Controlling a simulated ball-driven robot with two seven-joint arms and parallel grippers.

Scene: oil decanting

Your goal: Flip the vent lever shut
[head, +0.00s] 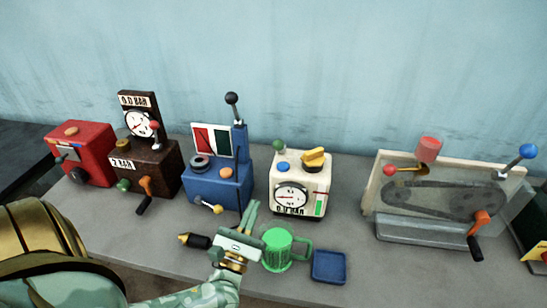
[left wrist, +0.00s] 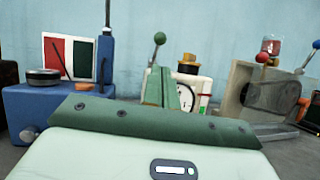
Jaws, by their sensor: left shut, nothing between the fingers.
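No part is labelled as the vent lever. The cream box (head: 313,188) with a round gauge reading 0.0 BAR has a short lever with a green ball (head: 278,146), standing upright on its top left; this ball also shows in the left wrist view (left wrist: 160,38). A yellow knob (head: 313,157) sits on the same box. My left gripper (head: 252,206) is shut and empty, in front of the gap between the blue machine and the cream box. In the left wrist view its fingers (left wrist: 172,88) hide part of the cream box. My right gripper is not in view.
The blue machine (head: 230,185) carries a tall black-ball lever (head: 232,98). A green mug (head: 278,250) stands right of my gripper, near a blue tray (head: 329,281). A belt machine (head: 395,225) stands further right. Grey bench is clear between cream box and belt machine.

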